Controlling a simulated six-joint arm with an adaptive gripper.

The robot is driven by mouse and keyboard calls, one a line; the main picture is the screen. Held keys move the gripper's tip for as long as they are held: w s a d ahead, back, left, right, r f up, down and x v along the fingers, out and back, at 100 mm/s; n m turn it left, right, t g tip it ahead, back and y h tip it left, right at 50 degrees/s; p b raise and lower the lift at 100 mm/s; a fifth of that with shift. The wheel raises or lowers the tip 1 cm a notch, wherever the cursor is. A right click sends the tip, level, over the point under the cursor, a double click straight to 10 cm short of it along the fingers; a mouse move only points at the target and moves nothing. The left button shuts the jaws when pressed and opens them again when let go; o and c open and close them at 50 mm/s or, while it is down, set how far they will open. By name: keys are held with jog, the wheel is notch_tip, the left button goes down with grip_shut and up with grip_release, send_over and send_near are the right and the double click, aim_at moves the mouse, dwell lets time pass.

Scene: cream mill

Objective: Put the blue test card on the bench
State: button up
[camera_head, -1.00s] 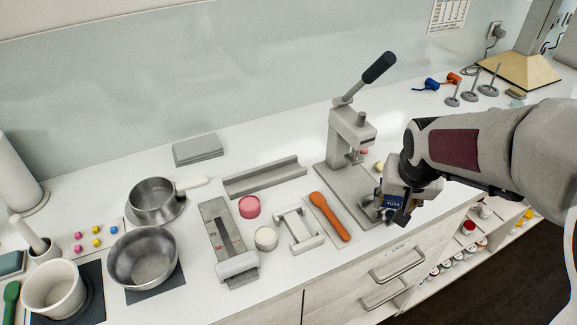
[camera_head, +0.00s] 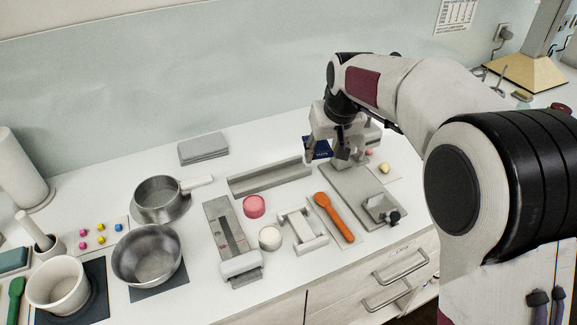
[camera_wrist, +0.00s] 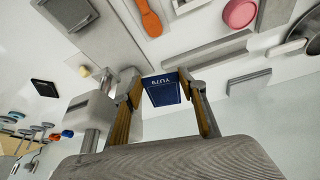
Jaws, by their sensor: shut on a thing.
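My gripper (camera_head: 335,152) is shut on the blue test card (camera_head: 318,148), in front of the lever press in the head view. Part of the card is hidden by the gripper in the head view. The white bench (camera_head: 265,140) lies below. The card appears held above it; its exact height is hard to judge.
A grey channel tray (camera_head: 270,178) lies left of the gripper. An orange spoon (camera_head: 333,217), a white frame (camera_head: 303,232), a pink disc (camera_head: 254,206) and a pan (camera_head: 160,200) stand nearer or left. Bare bench shows behind the tray, near a grey slab (camera_head: 203,148).

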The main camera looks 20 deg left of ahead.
jog(key=w+a+n, duration=0.2)
jog(key=a, duration=0.5)
jog(key=shift+w+a+g+y, duration=0.25)
jog(key=shift+a+g+y, duration=0.05)
jog(key=shift+a, duration=0.05)
send_over(294, 174)
jog(key=shift+s+d+f, duration=0.15)
jog(key=shift+f, duration=0.7)
jog(key=shift+s+d+f, duration=0.15)
jog(key=shift+f, duration=0.7)
jog(key=shift+s+d+f, duration=0.15)
jog(key=shift+f, duration=0.7)
jog(key=shift+f, duration=2.3)
jog(key=shift+f, duration=0.45)
jog(key=o, duration=1.1)
